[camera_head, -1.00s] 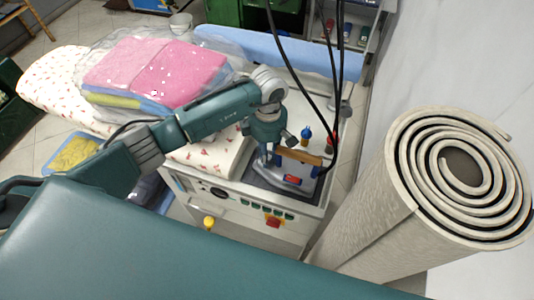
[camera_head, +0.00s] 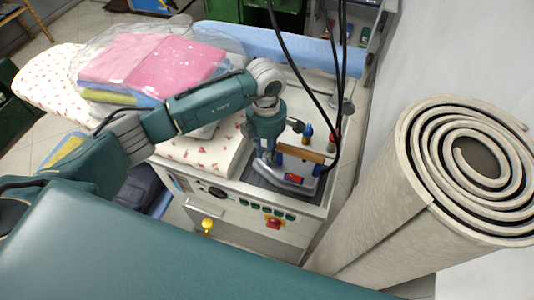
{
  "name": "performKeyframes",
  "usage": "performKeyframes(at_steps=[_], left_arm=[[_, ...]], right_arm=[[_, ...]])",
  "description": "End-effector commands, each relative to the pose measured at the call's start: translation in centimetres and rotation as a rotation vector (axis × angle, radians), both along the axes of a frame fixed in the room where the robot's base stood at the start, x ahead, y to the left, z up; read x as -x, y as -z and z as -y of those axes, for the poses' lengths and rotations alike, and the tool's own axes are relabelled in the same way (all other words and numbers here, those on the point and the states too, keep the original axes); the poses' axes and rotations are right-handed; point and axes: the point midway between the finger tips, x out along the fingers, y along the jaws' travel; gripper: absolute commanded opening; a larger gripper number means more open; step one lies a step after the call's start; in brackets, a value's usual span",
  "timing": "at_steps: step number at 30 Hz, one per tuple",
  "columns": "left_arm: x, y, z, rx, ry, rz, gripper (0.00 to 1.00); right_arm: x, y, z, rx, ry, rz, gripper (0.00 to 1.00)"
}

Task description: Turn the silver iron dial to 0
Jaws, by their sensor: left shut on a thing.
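The silver iron (camera_head: 293,182) stands on a dark rest at the front right of the ironing unit. It has a wooden handle (camera_head: 303,153), blue parts and a red piece at its front. My left gripper (camera_head: 269,157) points down at the left side of the iron, beside the handle. It is shut on the iron's dial; the fingers hide the dial, so its setting cannot be read. My right gripper is not in view.
Clothes in clear plastic, pink on top (camera_head: 150,58), lie on the patterned ironing surface to the left. Black cables (camera_head: 306,85) hang down to the iron. Small bottles (camera_head: 307,133) stand behind it. A rolled beige carpet (camera_head: 385,205) stands close on the right.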

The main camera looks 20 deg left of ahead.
Motion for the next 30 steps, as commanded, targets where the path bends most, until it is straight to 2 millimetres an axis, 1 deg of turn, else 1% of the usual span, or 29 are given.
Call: performKeyframes(at_steps=[7,18,19,21,30], left_arm=[[0.01,-0.03,-0.05,0.000,-0.052,0.000,0.00],[0.01,-0.06,-0.05,-0.001,-0.055,0.000,0.00],[0.01,-0.07,-0.04,-0.001,-0.055,0.000,0.27],[0.01,-0.06,-0.04,-0.001,-0.055,0.000,0.41],[-0.01,-0.12,-0.03,0.000,-0.055,0.000,0.42]], right_arm=[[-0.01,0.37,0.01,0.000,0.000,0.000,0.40],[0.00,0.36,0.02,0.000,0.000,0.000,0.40],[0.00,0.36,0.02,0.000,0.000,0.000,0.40],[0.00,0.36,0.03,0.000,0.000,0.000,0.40],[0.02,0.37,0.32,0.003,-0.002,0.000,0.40]])
